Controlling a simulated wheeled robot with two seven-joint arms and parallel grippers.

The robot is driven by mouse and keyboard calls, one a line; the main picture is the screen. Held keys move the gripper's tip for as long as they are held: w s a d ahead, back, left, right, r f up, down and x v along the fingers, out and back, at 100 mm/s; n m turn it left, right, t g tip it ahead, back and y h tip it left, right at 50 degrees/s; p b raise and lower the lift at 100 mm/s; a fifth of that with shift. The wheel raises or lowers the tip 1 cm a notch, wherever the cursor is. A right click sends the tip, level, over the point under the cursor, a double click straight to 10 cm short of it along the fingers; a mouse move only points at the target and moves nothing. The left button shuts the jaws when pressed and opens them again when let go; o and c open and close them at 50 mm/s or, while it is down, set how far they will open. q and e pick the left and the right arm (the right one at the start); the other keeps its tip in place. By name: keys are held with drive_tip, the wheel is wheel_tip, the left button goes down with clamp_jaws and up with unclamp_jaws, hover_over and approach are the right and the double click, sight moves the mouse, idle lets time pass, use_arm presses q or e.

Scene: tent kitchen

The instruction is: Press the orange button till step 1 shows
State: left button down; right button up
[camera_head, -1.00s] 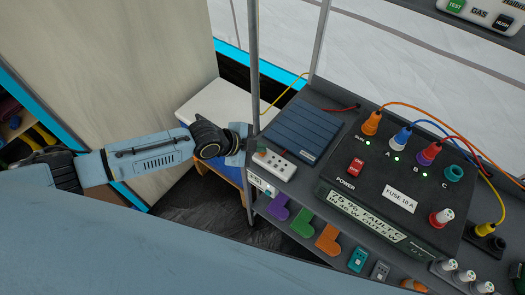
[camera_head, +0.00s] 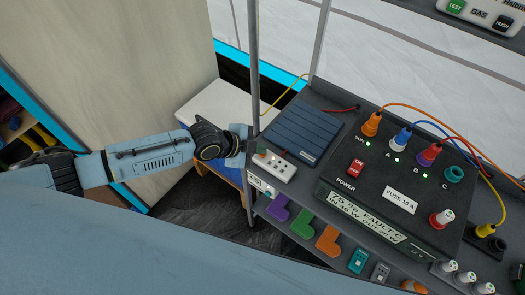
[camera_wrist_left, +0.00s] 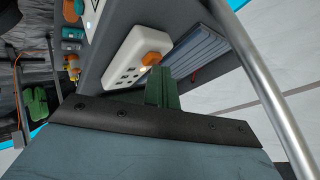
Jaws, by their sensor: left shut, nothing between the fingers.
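The orange button (camera_wrist_left: 152,58) sits on one end of a white box with dark sockets (camera_wrist_left: 128,60) in the left wrist view. In the head view this white box (camera_head: 278,168) stands at the left end of the grey bench, in front of the blue panel. My left gripper (camera_head: 257,151) is shut and empty, with its dark green fingers (camera_wrist_left: 162,84) right beside the button. I cannot tell whether they touch it. A small label or display (camera_head: 261,186) on the bench edge is too small to read. My right gripper is not in view.
A black power unit (camera_head: 395,180) with coloured plugs, a red switch and a lit readout stands right of the blue ribbed panel (camera_head: 303,132). A metal post (camera_head: 253,70) rises close to my left gripper.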

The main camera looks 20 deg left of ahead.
use_arm(q)
drive_tip(key=shift+r+p, duration=0.5)
drive_tip(key=shift+r, duration=0.2)
wheel_tip(320, 180, up, 5)
drive_tip(key=p, duration=0.4)
idle(0.6)
